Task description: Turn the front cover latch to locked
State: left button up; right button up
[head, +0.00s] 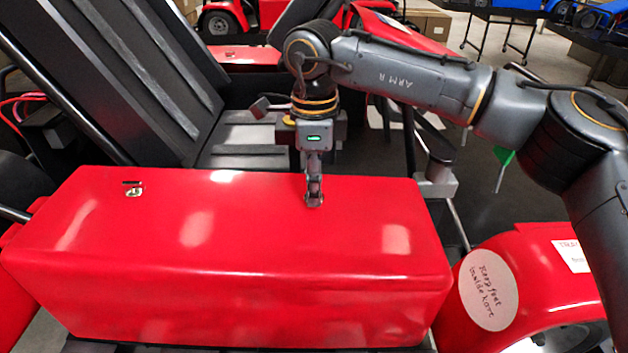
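The red front cover (220,255) is a long box-shaped lid that lies closed across the front of the kart. A small metal latch (134,192) with a dark slot mark beside it shows near the left end of its top. My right gripper (314,200) points down at the right half of the cover's top, near its back edge. Its fingertips are at or just above the surface. The fingers look narrow and close together, and I cannot tell whether they hold anything. Whatever lies under the fingertips is hidden. My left gripper is out of view.
The black seat (240,145) is behind the cover. A red fender (540,270) with a white round label (488,290) is at the lower right. A green tag (503,155) hangs near my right arm. Other karts and boxes stand in the background.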

jog(key=shift+c, duration=1.1)
jog(key=shift+m, duration=0.3)
jog(key=shift+f+m+b, duration=0.1)
jog(key=shift+m+b, duration=0.7)
jog(key=shift+m, duration=0.1)
jog(key=m+b, duration=0.2)
jog(key=m, duration=0.3)
jog(key=m+b, duration=0.2)
jog(key=m, duration=0.3)
jog(key=shift+m, duration=0.4)
jog(key=shift+m+b, duration=0.8)
jog(key=shift+m, duration=1.5)
